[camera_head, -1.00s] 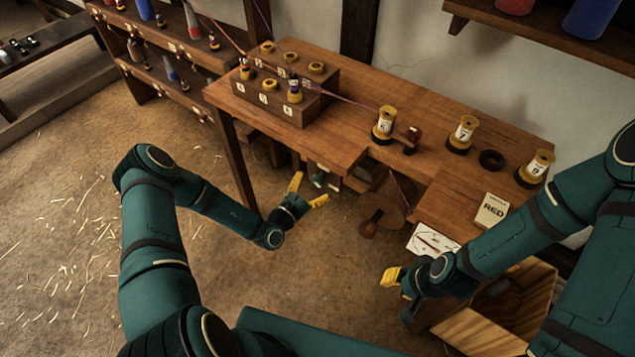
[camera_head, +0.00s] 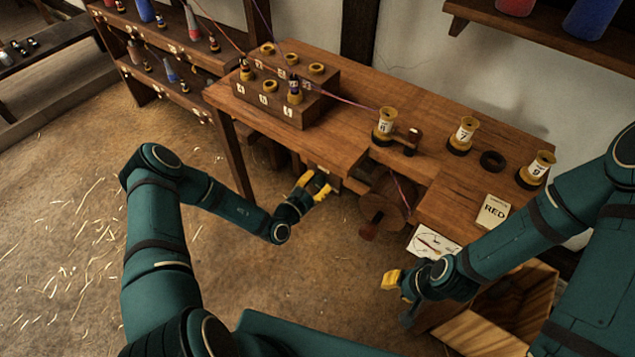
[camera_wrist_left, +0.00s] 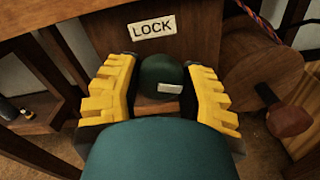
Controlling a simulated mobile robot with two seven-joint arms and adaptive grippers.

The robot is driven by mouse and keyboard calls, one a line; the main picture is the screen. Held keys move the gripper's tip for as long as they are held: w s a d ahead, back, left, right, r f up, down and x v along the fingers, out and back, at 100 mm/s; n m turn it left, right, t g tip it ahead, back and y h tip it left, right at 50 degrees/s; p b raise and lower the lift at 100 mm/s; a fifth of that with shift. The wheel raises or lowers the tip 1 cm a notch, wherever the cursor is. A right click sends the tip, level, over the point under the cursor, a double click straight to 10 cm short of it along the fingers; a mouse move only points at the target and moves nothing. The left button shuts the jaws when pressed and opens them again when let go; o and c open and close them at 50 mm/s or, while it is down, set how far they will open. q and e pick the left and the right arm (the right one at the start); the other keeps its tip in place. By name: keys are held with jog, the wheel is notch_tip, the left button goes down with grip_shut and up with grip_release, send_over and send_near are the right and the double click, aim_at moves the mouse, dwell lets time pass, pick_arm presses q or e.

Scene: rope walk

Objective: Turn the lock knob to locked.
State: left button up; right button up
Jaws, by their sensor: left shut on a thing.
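The lock knob (camera_wrist_left: 158,72) is dark green and round with a white mark on its face. It shows in the left wrist view below a white LOCK label (camera_wrist_left: 152,28) on a wooden panel. My left gripper (camera_head: 314,186) is at the front of the bench, under the top, and its yellow fingers (camera_wrist_left: 163,85) are shut on the knob, one on each side. The knob's white mark points to the lower right in the wrist view. In the head view the gripper hides the knob. My right gripper (camera_head: 391,279) hangs low in front of the bench, away from the knob; its finger opening is unclear.
A wooden wheel (camera_head: 385,211) with a crank handle (camera_wrist_left: 290,120) is close to the right of the knob. The workbench (camera_head: 345,150) overhangs the left gripper. An open wooden box (camera_head: 500,305) stands near my right gripper. Floor at left is free.

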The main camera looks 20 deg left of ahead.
pick_arm(q)
jog(key=shift+n, duration=0.3)
jog(key=n+p, duration=0.2)
jog(key=n, duration=0.1)
jog(key=shift+r+n, duration=0.1)
jog(key=shift+n, duration=0.2)
jog(key=n+p, duration=0.1)
jog(key=n, duration=0.1)
jog(key=shift+n, duration=0.4)
jog(key=n+p, duration=0.1)
jog(key=n, duration=0.2)
jog(key=shift+d+n, duration=0.1)
jog(key=shift+n, duration=0.2)
jog(key=n, duration=0.5)
jog(key=shift+p, duration=0.4)
jog(key=n, duration=0.6)
jog(key=shift+d+n, duration=0.1)
jog(key=shift+n, duration=0.2)
